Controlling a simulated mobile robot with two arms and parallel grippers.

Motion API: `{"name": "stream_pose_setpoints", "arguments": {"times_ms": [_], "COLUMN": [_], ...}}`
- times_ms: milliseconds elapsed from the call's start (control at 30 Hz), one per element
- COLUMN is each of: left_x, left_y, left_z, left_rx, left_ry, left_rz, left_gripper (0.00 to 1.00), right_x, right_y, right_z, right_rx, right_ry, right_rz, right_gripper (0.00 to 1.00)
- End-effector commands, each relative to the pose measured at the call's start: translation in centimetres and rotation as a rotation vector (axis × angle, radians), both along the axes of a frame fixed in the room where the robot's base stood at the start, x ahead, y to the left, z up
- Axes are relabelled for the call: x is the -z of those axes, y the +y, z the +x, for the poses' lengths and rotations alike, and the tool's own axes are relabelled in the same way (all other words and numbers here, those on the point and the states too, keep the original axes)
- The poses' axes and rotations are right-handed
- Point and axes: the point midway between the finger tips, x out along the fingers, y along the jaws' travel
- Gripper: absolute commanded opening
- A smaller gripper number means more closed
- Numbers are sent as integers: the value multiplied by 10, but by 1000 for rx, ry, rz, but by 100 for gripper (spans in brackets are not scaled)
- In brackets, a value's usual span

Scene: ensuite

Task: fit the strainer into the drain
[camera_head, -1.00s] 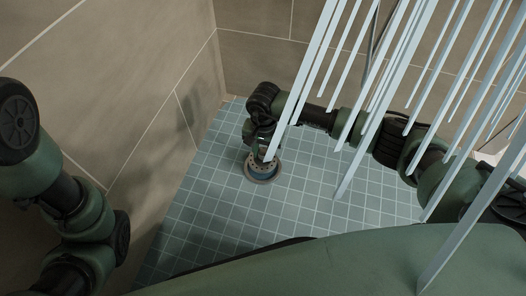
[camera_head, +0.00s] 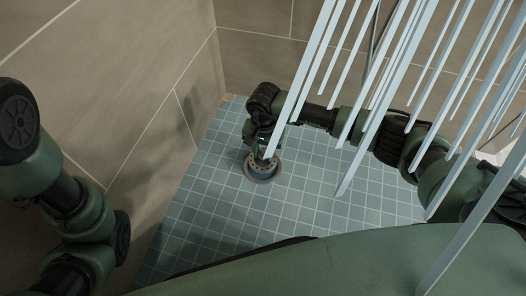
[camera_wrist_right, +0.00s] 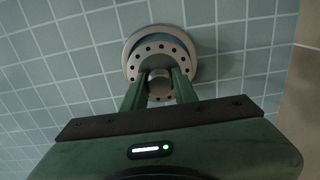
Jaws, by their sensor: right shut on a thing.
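The strainer (camera_head: 263,166) is a round metal disc with a ring of holes and a central knob; it also shows in the right wrist view (camera_wrist_right: 161,46). My right gripper (camera_head: 262,150) points down and is shut on the strainer's knob, with both fingers (camera_wrist_right: 159,77) beside it. The round drain (camera_head: 262,180) in the tiled floor lies directly under the strainer. Its pale rim and blue inside show around the disc in the wrist view (camera_wrist_right: 205,42). The strainer covers most of the opening; I cannot tell whether it touches the drain. My left arm is at the left, its gripper outside the picture.
The blue-grey tiled floor (camera_head: 215,215) is clear around the drain. Brown tiled walls (camera_head: 120,90) stand at the left and back. Pale slanted streaks (camera_head: 350,150), apparently falling water, cross the right side in front of my right arm.

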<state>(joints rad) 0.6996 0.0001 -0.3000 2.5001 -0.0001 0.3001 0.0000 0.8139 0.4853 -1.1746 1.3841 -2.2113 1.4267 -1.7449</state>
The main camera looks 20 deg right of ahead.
Motion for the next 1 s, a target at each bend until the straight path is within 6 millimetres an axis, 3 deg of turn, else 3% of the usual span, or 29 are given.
{"name": "stream_pose_setpoints", "arguments": {"times_ms": [1000], "left_x": [17], "left_y": [0], "left_z": [0], "left_rx": [0], "left_ry": [0], "left_rz": [0], "left_gripper": [0], "right_x": [21], "right_y": [0], "right_z": [1], "right_rx": [0], "right_ry": [-1], "right_rz": [0], "right_gripper": [0]}}
